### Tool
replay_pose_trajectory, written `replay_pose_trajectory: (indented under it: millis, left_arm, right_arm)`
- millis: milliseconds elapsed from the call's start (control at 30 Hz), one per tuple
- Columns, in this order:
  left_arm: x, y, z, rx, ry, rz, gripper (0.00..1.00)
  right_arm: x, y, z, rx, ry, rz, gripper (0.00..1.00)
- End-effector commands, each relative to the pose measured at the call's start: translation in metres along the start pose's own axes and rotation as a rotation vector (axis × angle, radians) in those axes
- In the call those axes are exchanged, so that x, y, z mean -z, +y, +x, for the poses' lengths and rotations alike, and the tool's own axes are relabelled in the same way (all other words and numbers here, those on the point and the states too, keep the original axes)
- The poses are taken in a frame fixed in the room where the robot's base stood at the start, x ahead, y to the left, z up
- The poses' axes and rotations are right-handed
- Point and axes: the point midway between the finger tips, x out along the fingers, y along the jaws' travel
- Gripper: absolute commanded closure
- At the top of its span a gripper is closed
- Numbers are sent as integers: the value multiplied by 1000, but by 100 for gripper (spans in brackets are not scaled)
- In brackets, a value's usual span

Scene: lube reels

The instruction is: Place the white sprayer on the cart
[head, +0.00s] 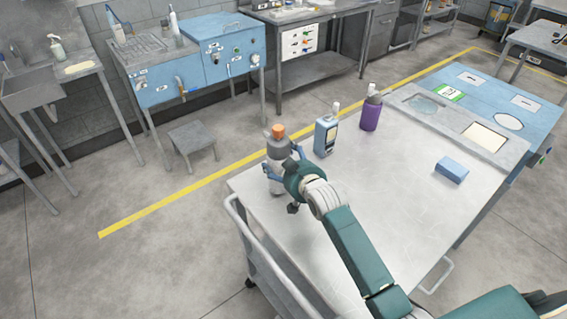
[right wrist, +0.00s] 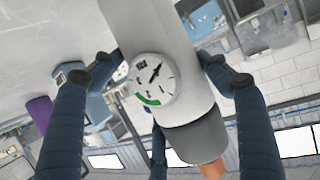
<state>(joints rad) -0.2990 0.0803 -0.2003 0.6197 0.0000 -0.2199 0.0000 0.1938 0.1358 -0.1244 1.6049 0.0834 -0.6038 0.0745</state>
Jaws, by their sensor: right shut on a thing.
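The white sprayer (head: 275,186) has a white body, a grey collar and an orange top. It is upright at the far left corner of the cart (head: 400,205). My right gripper (head: 284,166) is shut around it, reaching in from the lower right. In the right wrist view the sprayer (right wrist: 150,45) fills the middle, with a round gauge on its side and blue fingers on both sides. Whether its base touches the cart top is hard to tell. My left gripper is not in view.
On the cart stand a blue bottle (head: 326,137), a purple bottle (head: 371,112) and a small blue box (head: 451,170). The middle of the cart top is clear beside my arm. A blue-topped bench (head: 480,85) adjoins its far right side. A grey stool (head: 193,138) stands left on the floor.

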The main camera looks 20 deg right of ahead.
Motion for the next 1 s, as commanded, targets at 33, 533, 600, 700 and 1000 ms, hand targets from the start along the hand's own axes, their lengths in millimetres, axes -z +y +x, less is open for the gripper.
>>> replay_pose_trajectory:
  millis: [33, 533, 600, 700, 1000]
  left_arm:
    - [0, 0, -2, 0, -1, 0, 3]
    - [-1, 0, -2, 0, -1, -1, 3]
    - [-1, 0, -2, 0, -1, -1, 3]
    - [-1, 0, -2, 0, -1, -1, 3]
    - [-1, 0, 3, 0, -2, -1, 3]
  right_arm:
    - [0, 0, 1, 0, 8, 0, 75]
    - [-10, 0, 4, 0, 1, -1, 6]
    - [-10, 0, 4, 0, 1, -1, 6]
    - [-10, 0, 4, 0, 2, -1, 6]
    - [-11, 0, -25, 0, 4, -2, 6]
